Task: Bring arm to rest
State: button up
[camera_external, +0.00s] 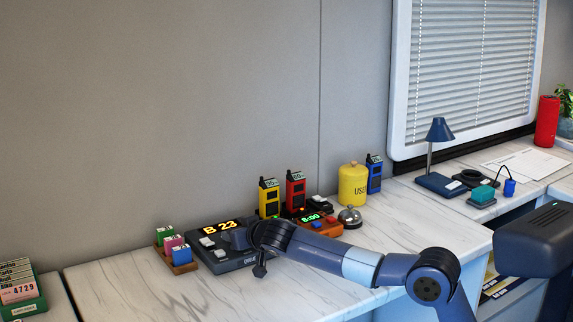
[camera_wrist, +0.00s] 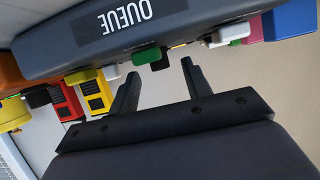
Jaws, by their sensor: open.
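My arm (camera_external: 320,247) reaches left across the marble-look counter (camera_external: 345,285) from the right. My gripper (camera_external: 259,270) is at the front of the dark queue display unit (camera_external: 235,263), which reads "B 23". In the wrist view, my gripper (camera_wrist: 158,82) shows two dark fingers apart with nothing held between them. The queue unit (camera_wrist: 115,35) appears upside down there, with a green button (camera_wrist: 147,56) and a white button just beyond the fingertips. I cannot tell whether the fingers touch the unit.
Colored blocks (camera_external: 180,254) stand in a tray left of the unit. Yellow (camera_external: 269,197), red (camera_external: 296,189) and blue handsets (camera_external: 374,175), a yellow canister (camera_external: 352,186), an orange clock device (camera_external: 325,225) and a bell (camera_external: 350,216) stand behind my arm. The front counter is clear.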

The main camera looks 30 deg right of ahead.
jog(key=x, duration=0.3)
jog(key=shift+r+p, duration=0.2)
jog(key=shift+p, duration=0.3)
jog(key=shift+d+r+n+y+p, duration=0.15)
jog(key=shift+n+y+p, duration=0.25)
jog(key=shift+n+y, duration=0.15)
jog(key=n+y+p, duration=0.1)
jog(key=p, duration=0.1)
jog(key=shift+p, duration=0.3)
jog(key=shift+w+n+y+p, duration=0.1)
jog(key=shift+n+y+p, duration=0.25)
jog(key=shift+p, duration=0.9)
jog(key=p, duration=0.4)
jog(key=n+y+p, duration=0.1)
jog(key=p, duration=0.4)
jog(key=shift+w+d+g+y, duration=0.1)
jog(key=shift+w+g+y, duration=0.1)
jog(key=shift+g+y, duration=0.1)
jog(key=n+y+p, duration=0.1)
jog(key=p, duration=0.6)
jog(key=shift+s+d+p, duration=0.1)
jog(key=shift+p, duration=0.2)
jog(key=shift+f+p, duration=0.2)
jog(key=shift+p, duration=0.45)
jog(key=shift+f, duration=0.1)
